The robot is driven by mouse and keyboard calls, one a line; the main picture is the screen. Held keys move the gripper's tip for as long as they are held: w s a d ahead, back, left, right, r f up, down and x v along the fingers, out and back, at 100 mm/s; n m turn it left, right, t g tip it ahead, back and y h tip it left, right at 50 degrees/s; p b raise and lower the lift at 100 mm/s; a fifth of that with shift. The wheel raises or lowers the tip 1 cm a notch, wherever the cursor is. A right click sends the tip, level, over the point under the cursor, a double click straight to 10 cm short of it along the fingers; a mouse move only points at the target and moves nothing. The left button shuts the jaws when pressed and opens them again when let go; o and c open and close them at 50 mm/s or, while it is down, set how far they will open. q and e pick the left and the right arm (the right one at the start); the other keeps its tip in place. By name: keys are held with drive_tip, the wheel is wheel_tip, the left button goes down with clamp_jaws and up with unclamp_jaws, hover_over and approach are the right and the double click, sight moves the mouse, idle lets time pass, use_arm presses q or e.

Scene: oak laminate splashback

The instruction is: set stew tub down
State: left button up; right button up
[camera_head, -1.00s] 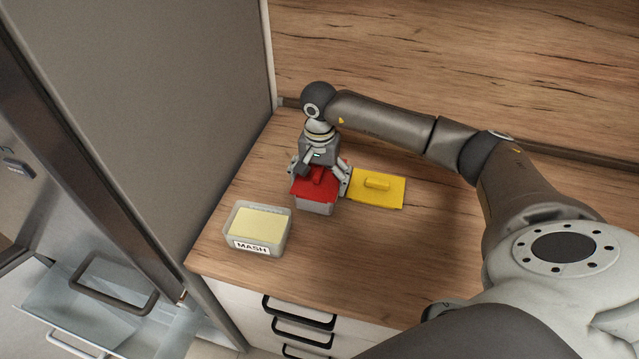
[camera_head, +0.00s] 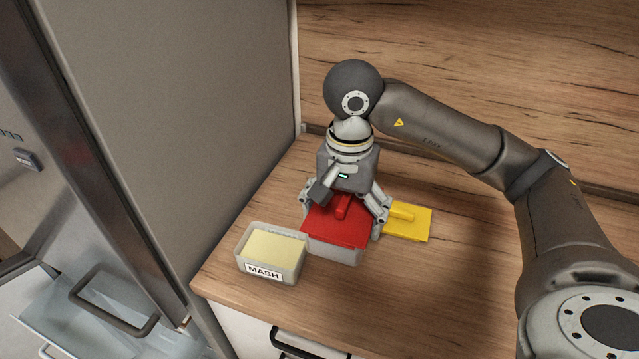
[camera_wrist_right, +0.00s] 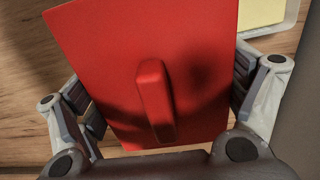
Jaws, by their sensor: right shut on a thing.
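The stew tub, a grey tub with a red lid (camera_head: 347,226) and a raised red handle, is in my right gripper (camera_head: 340,212). No label shows on it. The gripper points down, its fingers shut on opposite sides of the tub. The tub looks held above the worktop, roughly level, but its underside is hidden. In the right wrist view the red lid (camera_wrist_right: 200,50) fills the middle between the two fingers (camera_wrist_right: 165,95). My left gripper is not in view.
An open tub labelled MASH (camera_head: 263,271), with pale yellow contents, stands just left of the held tub. A yellow lid (camera_head: 415,228) lies to the right. A tall grey panel (camera_head: 210,120) bounds the left. The wooden worktop (camera_head: 440,290) is clear at front right.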

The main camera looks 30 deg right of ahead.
sight(310, 237)
drive_tip(key=shift+s+a+r, duration=0.15)
drive_tip(key=shift+s, duration=0.05)
drive_tip(key=shift+a, duration=0.1)
drive_tip(key=a+n, duration=0.1)
drive_tip(key=n, duration=0.1)
drive_tip(key=a+f+n, duration=0.1)
drive_tip(key=a+n, duration=0.1)
drive_tip(key=n, duration=0.1)
drive_tip(key=w+a+f+n, duration=0.1)
drive_tip(key=n, duration=0.2)
drive_tip(key=shift+a+f, duration=0.25)
drive_tip(key=shift+a, duration=0.1)
drive_tip(key=shift+w+a+f+n, duration=0.1)
drive_tip(key=shift+a+f+n, duration=0.3)
drive_tip(key=shift+n, duration=0.6)
